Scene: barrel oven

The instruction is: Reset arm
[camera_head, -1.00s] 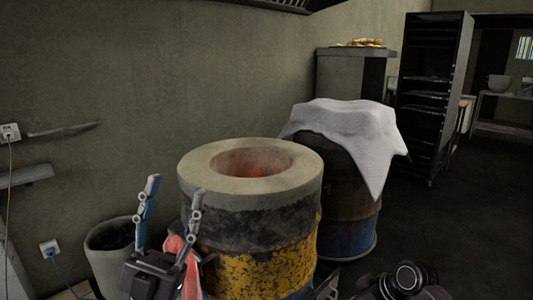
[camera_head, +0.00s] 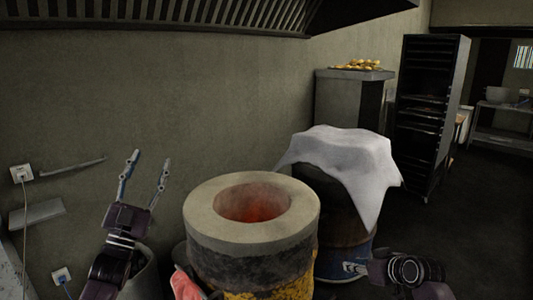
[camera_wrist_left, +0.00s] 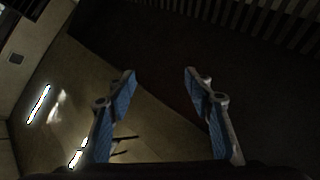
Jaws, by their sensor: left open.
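My left gripper (camera_head: 146,178) is open and empty, raised with its fingers pointing up in front of the wall, left of the barrel oven. In the left wrist view its two blue-padded fingers (camera_wrist_left: 160,85) stand apart with nothing between them. The barrel oven (camera_head: 205,222) has a pale round rim and a glowing red opening. My right arm (camera_head: 408,272) shows at the lower right; its gripper fingers cannot be made out there.
A second barrel (camera_head: 340,212) stands behind the oven, draped with a white cloth (camera_head: 345,155). A red cloth (camera_head: 185,286) hangs at the oven's left side. A vent hood (camera_head: 170,15) is overhead. A dark rack (camera_head: 430,115) stands at the back right. Floor at right is clear.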

